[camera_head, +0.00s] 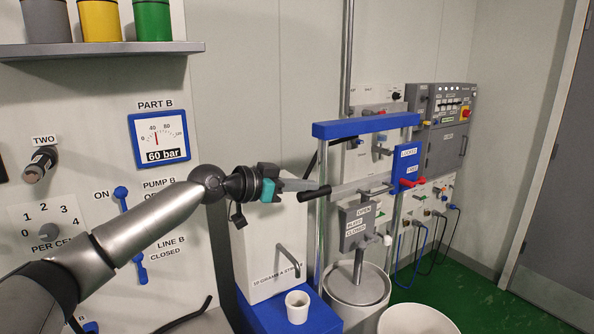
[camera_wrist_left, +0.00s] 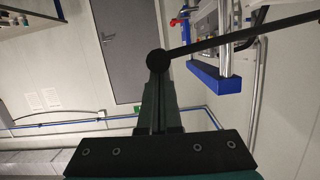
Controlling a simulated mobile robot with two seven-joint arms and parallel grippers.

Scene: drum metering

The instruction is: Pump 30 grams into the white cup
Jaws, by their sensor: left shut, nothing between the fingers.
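The white cup (camera_head: 297,307) stands upright on a blue base (camera_head: 318,315), below the grey spout (camera_head: 288,258) of a white box (camera_head: 262,245). The box's label reads roughly "10 grams a stroke", partly unclear. A pump lever with a black grip (camera_head: 314,193) points left from the drum pump. My left gripper (camera_head: 312,185) is shut and empty, its tips at the grip's end. In the left wrist view, the closed fingers (camera_wrist_left: 158,85) meet the round black grip end (camera_wrist_left: 156,61); I cannot tell whether they touch. The cup's contents are unclear. My right gripper is not in view.
A blue-topped frame (camera_head: 365,125) surrounds the pump over a drum (camera_head: 357,290). A blue "locked/free" plate (camera_head: 408,165) has a red handle at "free". An "open/closed" box (camera_head: 356,227) hangs below the lever. A pressure gauge (camera_head: 160,138) reads 60 bar.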

